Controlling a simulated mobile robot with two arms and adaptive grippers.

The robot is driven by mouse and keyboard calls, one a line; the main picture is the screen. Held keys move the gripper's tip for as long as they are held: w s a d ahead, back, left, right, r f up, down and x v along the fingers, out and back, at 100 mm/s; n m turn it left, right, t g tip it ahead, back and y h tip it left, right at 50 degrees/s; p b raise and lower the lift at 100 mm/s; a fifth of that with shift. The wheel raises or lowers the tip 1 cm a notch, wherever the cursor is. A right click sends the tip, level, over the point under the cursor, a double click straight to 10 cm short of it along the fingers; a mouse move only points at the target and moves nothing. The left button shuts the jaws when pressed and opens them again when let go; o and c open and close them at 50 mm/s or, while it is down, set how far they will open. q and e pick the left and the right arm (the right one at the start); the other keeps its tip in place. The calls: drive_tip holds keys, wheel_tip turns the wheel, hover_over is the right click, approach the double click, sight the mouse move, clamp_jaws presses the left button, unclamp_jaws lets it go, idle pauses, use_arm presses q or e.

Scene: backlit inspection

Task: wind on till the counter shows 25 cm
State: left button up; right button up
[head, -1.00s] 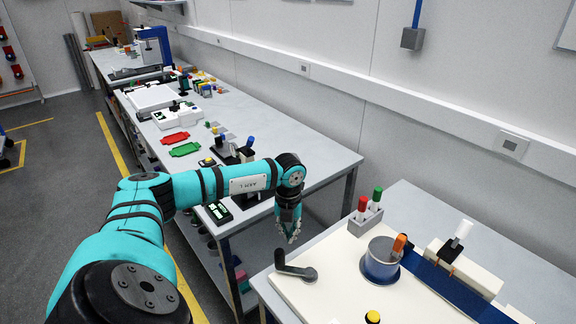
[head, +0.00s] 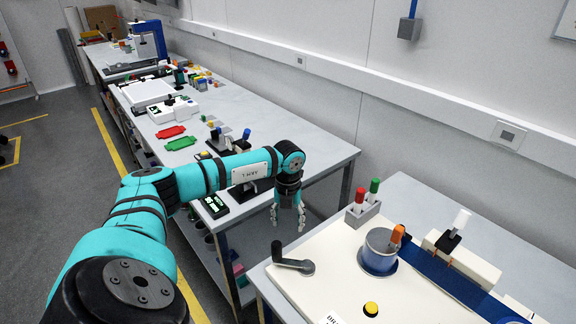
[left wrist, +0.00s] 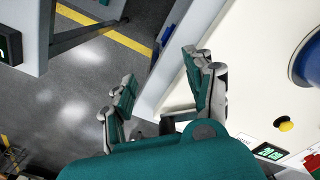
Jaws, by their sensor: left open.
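The winder is a cream board (head: 335,275) on the right bench. A dark grey crank (head: 293,262) lies at its left edge. A metal drum (head: 379,250) with blue ribbon (head: 445,278) stands in its middle; the drum's blue side also shows in the left wrist view (left wrist: 306,58). A small green-lit display (left wrist: 268,152), perhaps the counter, shows in the left wrist view; its digits are too small to read. My left gripper (head: 288,226) is open and empty, above and beyond the crank in the picture, apart from it. It also shows in the left wrist view (left wrist: 160,70). My right gripper is not in view.
A yellow button (head: 371,309) sits on the board. A grey holder (head: 361,212) with red and green pens stands behind the drum. An orange-handled tool (head: 397,235) is at the drum. A gap separates this bench from the long bench (head: 275,135) behind.

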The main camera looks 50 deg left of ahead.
use_arm(q)
drive_tip(key=shift+r, duration=0.1)
idle(0.4)
wheel_tip(320, 180, up, 8)
drive_tip(key=p, duration=0.5)
drive_tip(key=shift+p, duration=0.3)
idle(0.3)
